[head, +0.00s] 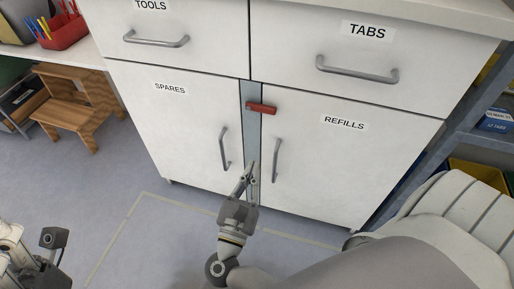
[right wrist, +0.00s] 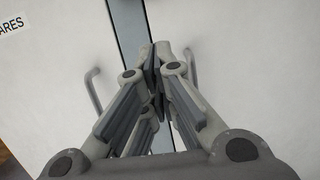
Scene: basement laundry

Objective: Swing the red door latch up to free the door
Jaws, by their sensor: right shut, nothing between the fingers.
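The red latch (head: 262,108) lies nearly level across the grey strip between the SPARES door (head: 185,125) and the REFILLS door (head: 330,155), near their top edges. Its right end reaches over the REFILLS door. My right gripper (head: 251,168) is below the latch, in front of the grey strip between the two door handles, apart from the latch. In the right wrist view its fingers (right wrist: 160,52) are shut with nothing between them; the latch is not seen there. Part of my left arm shows at the lower left in the head view; its fingertips cannot be made out.
The SPARES handle (head: 224,149) and REFILLS handle (head: 276,160) stand out on either side of my right gripper. Drawers marked TOOLS and TABS are above. A wooden step stool (head: 76,105) is at left, a shelf with bins at right. Floor before the cabinet is clear.

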